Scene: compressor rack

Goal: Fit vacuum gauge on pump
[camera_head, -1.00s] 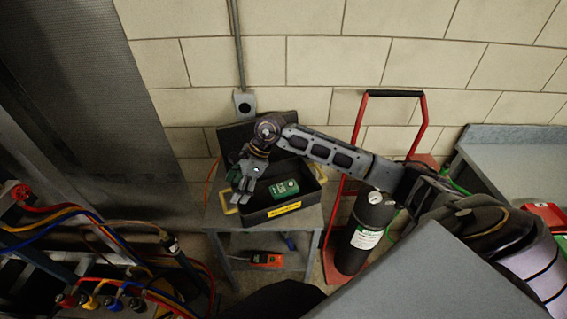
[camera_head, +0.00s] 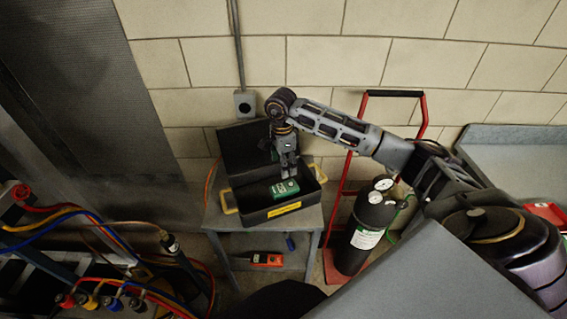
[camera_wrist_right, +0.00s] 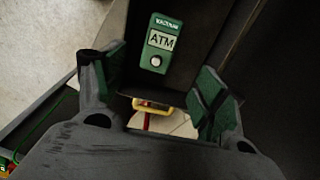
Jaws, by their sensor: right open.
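The vacuum gauge (camera_head: 284,188) is a small green box lying in an open black case (camera_head: 270,213) on a small grey table. In the right wrist view the gauge (camera_wrist_right: 161,43) shows a display reading ATM, beyond and between my fingertips. My right gripper (camera_head: 288,172) points down over the case, just above the gauge. In the wrist view the gripper (camera_wrist_right: 158,85) is open with nothing between its fingers. My left gripper is in neither view. I cannot tell which fitting is the pump's.
A black cylinder with gauges (camera_head: 370,225) stands on a red hand truck (camera_head: 337,219) right of the table. Coloured hoses (camera_head: 60,215) run at the left. An orange tool (camera_head: 266,259) lies on the lower shelf. The case lid (camera_head: 240,150) stands open behind.

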